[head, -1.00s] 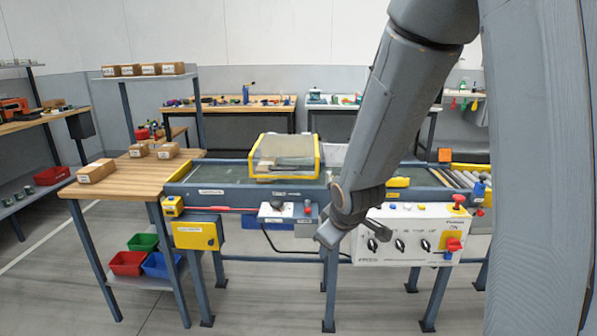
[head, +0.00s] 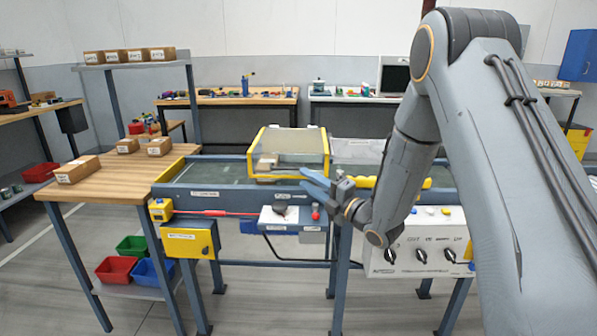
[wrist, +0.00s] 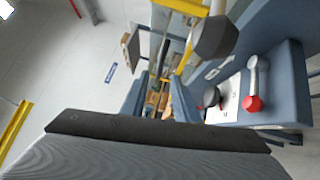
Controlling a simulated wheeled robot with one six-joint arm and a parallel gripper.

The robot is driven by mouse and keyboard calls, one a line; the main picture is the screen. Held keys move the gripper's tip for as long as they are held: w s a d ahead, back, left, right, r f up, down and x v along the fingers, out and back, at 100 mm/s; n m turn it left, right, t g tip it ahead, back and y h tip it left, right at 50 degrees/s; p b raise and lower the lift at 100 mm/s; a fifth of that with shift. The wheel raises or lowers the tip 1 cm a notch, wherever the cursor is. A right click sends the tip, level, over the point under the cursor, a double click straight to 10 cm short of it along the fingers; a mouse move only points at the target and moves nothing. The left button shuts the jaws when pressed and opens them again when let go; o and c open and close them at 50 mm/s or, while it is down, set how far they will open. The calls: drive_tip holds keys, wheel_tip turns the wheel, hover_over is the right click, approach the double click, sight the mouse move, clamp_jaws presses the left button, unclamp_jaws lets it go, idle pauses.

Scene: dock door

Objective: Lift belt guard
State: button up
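The belt guard (head: 291,140) is a clear cover with a yellow frame. It sits down over the belt at the middle of the conveyor (head: 216,193) in the head view, with a brown item showing through its left side. My gripper (head: 306,180) is at the guard's lower right front corner in the head view, pointing left.
A control box with a red knob (head: 315,214) sits on the conveyor front below my gripper. A white switch panel (head: 421,242) is under my arm. A wooden table (head: 125,178) with cardboard boxes adjoins on the left. The floor in front is clear.

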sight(290, 169)
drive_tip(key=f+x, duration=0.1)
drive_tip(key=x, duration=0.6)
drive_tip(key=shift+r+p, duration=0.4)
drive_tip(key=shift+r, duration=0.1)
drive_tip(key=shift+a, duration=0.1)
clamp_jaws()
